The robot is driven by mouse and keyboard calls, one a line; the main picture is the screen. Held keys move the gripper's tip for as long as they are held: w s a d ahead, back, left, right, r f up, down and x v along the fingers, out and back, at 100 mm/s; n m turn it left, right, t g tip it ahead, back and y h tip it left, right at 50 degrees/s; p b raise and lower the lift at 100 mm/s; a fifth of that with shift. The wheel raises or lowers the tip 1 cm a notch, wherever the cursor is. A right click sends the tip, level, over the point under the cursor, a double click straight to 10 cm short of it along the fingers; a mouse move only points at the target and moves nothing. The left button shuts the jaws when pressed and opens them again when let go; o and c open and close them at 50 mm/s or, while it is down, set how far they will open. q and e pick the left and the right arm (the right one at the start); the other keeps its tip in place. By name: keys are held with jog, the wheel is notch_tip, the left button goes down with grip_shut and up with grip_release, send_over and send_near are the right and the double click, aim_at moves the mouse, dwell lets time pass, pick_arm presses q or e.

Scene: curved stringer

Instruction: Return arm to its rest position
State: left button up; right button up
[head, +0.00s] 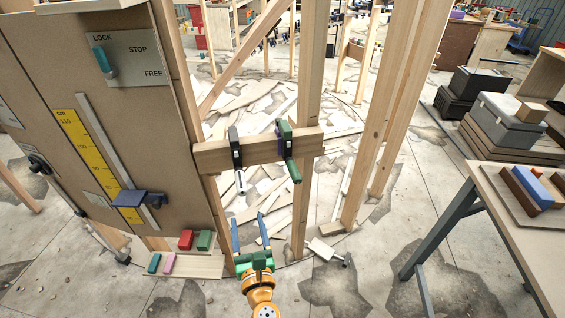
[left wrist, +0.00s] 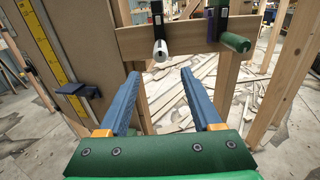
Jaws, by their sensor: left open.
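My left gripper (head: 249,232) is low in the middle of the head view, below the wooden crossbar (head: 258,150). Its two blue fingers point away from me, apart, with nothing between them; the left wrist view shows the same open fingers (left wrist: 157,100). Two clamps sit on the crossbar: a black one with a white handle (head: 236,150) and a green one (head: 286,143). In the left wrist view the white handle (left wrist: 160,50) and green handle (left wrist: 236,42) hang above the fingers, apart from them. My right gripper is not in view.
A panel with a yellow scale (head: 85,150) and blue slider (head: 140,199) stands at left. A small shelf (head: 190,266) below it holds coloured blocks. Upright posts (head: 310,110) flank the crossbar. A table (head: 500,200) with blocks stands at right. Wooden scraps litter the floor.

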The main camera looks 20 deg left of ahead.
pick_arm(q)
jog(key=s+f+n+g+h, duration=0.25)
jog(key=s+f+n, duration=0.2)
jog(key=f, duration=0.45)
jog(key=s+d+f+n+g+h, duration=0.1)
jog(key=s+f+n+g+h, duration=0.2)
jog(key=s+f, duration=0.5)
jog(key=s+f+n+g+h, duration=0.1)
jog(key=s+f+n+g, duration=0.35)
jog(key=f, duration=0.65)
jog(key=s+d+f+n+g+h, duration=0.1)
jog(key=s+f+n+h, duration=0.1)
jog(key=s+n, duration=0.5)
jog(key=s+d+f+n+g+h, duration=0.2)
jog(key=s+f+n, duration=0.2)
jog(key=s+n, duration=0.3)
jog(key=shift+s+d+f+n+g, duration=0.25)
jog(key=shift+s+n+g, duration=0.05)
jog(key=shift+s, duration=0.15)
